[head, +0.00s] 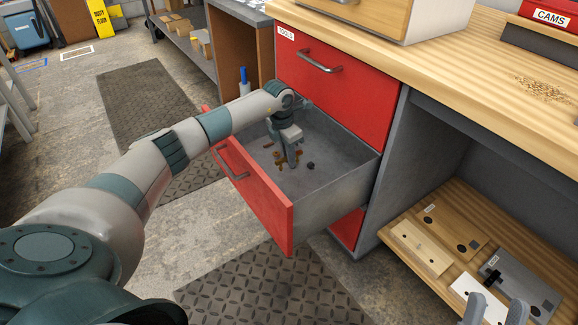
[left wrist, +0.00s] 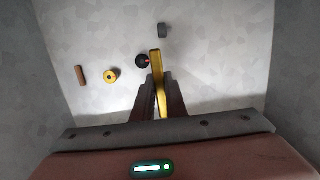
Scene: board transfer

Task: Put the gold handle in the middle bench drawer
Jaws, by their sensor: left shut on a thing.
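The middle bench drawer (head: 262,190) is pulled open, with a red front and grey inside. My left gripper (head: 293,163) reaches down inside it. In the left wrist view the left gripper (left wrist: 159,90) is shut on the gold handle (left wrist: 156,62), a slim yellow bar sticking out past the fingertips. The handle is over the drawer floor; I cannot tell whether it touches it. In the head view the handle is hard to tell from the small brassy parts by the fingers. My right gripper (head: 498,306) is at the bottom right, fingers apart and empty, over the lower shelf.
In the drawer lie a yellow round knob (left wrist: 111,76), a brown bar (left wrist: 81,75), a dark red-black knob (left wrist: 142,61) and a dark grey piece (left wrist: 164,30). A shut red drawer (head: 335,85) is above. Boards lie on the wooden shelf (head: 470,205) at right.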

